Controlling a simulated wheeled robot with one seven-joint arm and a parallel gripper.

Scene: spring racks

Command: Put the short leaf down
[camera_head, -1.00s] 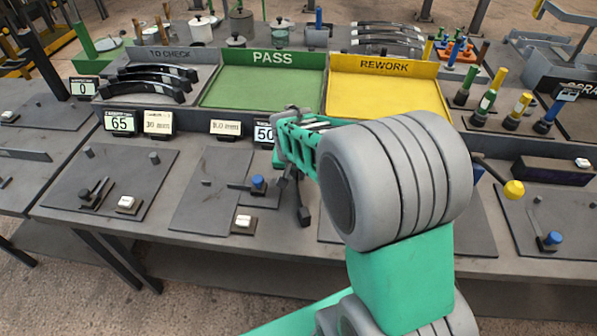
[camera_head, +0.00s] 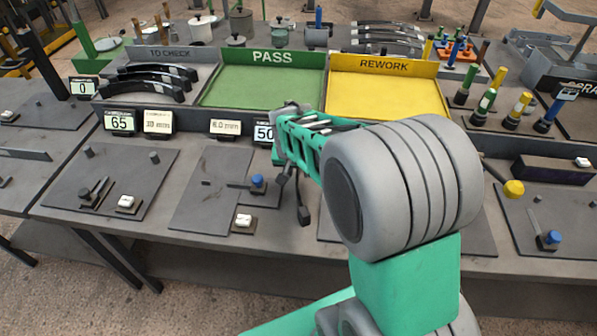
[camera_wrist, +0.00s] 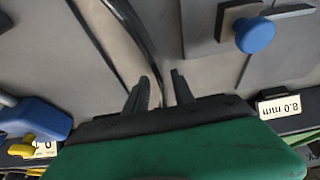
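My gripper (camera_wrist: 160,82) points down over the bench, and its two dark fingers stand apart in the wrist view. A dark, narrow curved strip (camera_wrist: 137,28), which looks like a leaf, runs from the top edge down towards the gap between the fingers. I see no clear contact with either finger. Its near end is hidden by my gripper. In the head view my gripper (camera_head: 292,200) is low over the bench front, left of my forearm, which hides the strip. Several dark curved leaves (camera_head: 150,75) lie in the grey TO CHECK tray (camera_head: 205,72).
The green PASS tray (camera_head: 262,88) and yellow REWORK tray (camera_head: 385,95) stand empty behind my arm. A plate with a blue knob (camera_head: 257,182) lies left of my gripper; the knob also shows in the wrist view (camera_wrist: 255,35). A yellow ball knob (camera_head: 513,188) is at the right.

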